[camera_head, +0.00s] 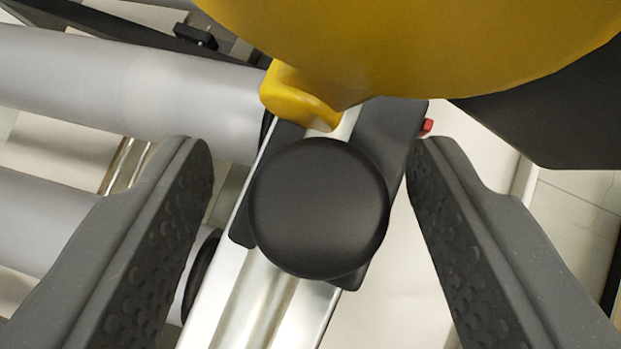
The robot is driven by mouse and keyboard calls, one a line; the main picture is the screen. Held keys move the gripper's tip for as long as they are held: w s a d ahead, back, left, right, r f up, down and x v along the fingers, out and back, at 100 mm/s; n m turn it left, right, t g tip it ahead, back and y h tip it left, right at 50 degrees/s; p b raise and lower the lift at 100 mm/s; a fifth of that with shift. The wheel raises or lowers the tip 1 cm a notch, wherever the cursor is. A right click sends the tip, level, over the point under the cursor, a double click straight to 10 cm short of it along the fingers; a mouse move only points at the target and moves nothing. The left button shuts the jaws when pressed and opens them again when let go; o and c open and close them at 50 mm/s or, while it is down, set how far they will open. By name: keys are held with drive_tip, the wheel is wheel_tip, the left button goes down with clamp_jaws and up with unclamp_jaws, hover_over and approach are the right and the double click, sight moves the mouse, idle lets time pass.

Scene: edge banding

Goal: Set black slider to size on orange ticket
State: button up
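The black slider (368,140) sits on a shiny metal rail (262,305) that runs from the lower left toward the upper right. Its round black knob (318,208) faces the camera and lies between the fingers. My gripper (312,155) is open, with a grey padded finger on each side of the knob. A visible gap remains on both sides, and neither finger appears to touch it. The orange ticket does not show in this view, and no size marks can be read on the rail.
Grey rollers (130,90) lie to the left of the rail. A yellow part (296,100) covers the slider's upper end, below a large yellow rounded body (430,45). A small red piece (427,126) shows at the slider's right edge. Pale floor shows at the right.

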drive_tip(key=shift+d, duration=0.1)
drive_tip(key=shift+s+r, duration=0.1)
drive_tip(key=shift+s, duration=0.1)
drive_tip(key=v, duration=1.3)
drive_tip(key=shift+r, duration=0.1)
